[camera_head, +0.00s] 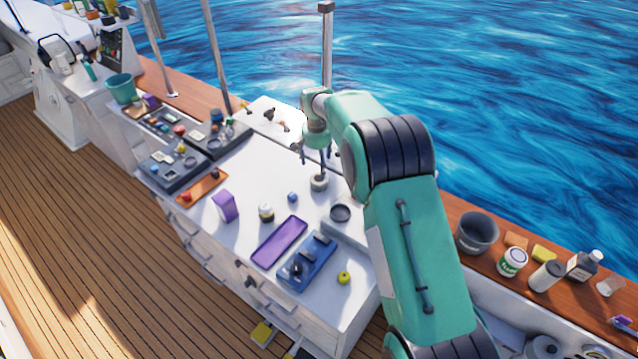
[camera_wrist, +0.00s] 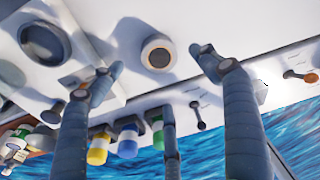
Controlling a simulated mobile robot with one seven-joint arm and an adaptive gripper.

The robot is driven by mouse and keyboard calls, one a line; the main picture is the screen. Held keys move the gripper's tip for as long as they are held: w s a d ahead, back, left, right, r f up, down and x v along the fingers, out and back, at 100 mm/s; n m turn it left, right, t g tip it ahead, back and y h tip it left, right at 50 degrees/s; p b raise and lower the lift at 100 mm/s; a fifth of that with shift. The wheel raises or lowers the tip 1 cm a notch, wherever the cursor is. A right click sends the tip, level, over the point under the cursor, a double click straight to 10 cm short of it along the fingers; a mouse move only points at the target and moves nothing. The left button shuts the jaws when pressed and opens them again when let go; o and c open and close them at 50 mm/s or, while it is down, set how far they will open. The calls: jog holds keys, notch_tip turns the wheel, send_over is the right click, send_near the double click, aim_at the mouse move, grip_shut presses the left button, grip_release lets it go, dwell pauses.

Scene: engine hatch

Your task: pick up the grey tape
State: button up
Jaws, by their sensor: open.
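The grey tape (camera_head: 319,184) is a small pale grey roll lying flat on the white worktop, below my gripper (camera_head: 314,162) in the head view. The gap between fingertips and tape is hard to judge.
A dark ring (camera_head: 340,213) lies on a raised white block near the tape. A purple tray (camera_head: 279,242), a blue tray (camera_head: 307,262) and a small blue item (camera_head: 292,197) are nearer the front. Several coloured bottles (camera_wrist: 127,140) stand beyond the worktop in the wrist view.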

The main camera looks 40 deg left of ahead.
send_over(319, 178)
jog(key=shift+s+d+f, duration=0.1)
jog(key=shift+s+f, duration=0.1)
jog(key=shift+f, duration=1)
jog(key=shift+s+d+f, duration=0.1)
jog(key=shift+s+f, duration=0.05)
jog(key=shift+f, duration=1)
jog(key=shift+f, duration=0.1)
jog(key=shift+w+a+f, duration=0.1)
jog(key=shift+w+f, duration=0.05)
jog(key=shift+f, duration=1.1)
jog(key=shift+w+a+f, duration=0.1)
jog(key=shift+f, duration=1.15)
jog(key=c, duration=1.3)
jog(key=shift+r, duration=0.15)
notch_tip(319, 178, up, 10)
jog(key=shift+f, duration=0.15)
